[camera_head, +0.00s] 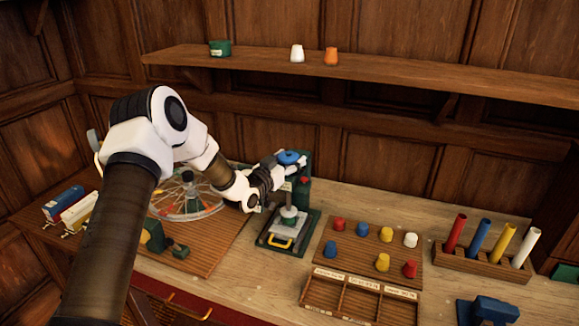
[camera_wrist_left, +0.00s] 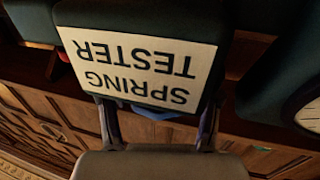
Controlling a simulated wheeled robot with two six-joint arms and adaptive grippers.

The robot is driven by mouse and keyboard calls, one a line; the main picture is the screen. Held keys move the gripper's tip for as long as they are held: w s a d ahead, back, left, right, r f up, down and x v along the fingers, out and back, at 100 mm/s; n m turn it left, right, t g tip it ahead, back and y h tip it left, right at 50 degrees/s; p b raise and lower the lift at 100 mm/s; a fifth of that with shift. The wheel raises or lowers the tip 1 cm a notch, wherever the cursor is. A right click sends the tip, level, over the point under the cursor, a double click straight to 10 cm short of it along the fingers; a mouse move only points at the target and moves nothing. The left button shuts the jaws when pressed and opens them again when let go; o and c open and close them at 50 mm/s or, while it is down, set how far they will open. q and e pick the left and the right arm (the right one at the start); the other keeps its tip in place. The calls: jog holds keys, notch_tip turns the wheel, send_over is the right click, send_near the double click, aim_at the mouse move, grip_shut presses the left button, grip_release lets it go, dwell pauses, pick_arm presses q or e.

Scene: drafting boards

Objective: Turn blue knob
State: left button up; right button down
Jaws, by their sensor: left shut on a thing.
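The blue knob (camera_head: 291,157) sits at the top of the green spring tester (camera_head: 302,192), above its metal spring column. My left gripper (camera_head: 282,163) reaches it from the left and is shut on it. In the left wrist view a sliver of the blue knob (camera_wrist_left: 157,114) shows between the two fingers of the gripper (camera_wrist_left: 158,127). The tester's white "SPRING TESTER" label (camera_wrist_left: 137,67) appears upside down there and hides most of the knob. My right gripper is in neither view.
A spoked wheel (camera_head: 187,195) stands left of the tester, partly behind my left arm. A wooden board (camera_head: 350,255) with several coloured caps and a rack (camera_head: 485,263) of coloured tubes lie to the right. A shelf (camera_head: 400,83) runs above along the wall.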

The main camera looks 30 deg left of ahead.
pick_arm(q)
jog(key=shift+h, duration=0.3)
jog(key=o, duration=1.1)
jog(key=shift+o, duration=0.2)
jog(key=shift+s+r, duration=0.1)
jog(key=s, duration=1.2)
jog(key=shift+a, duration=0.2)
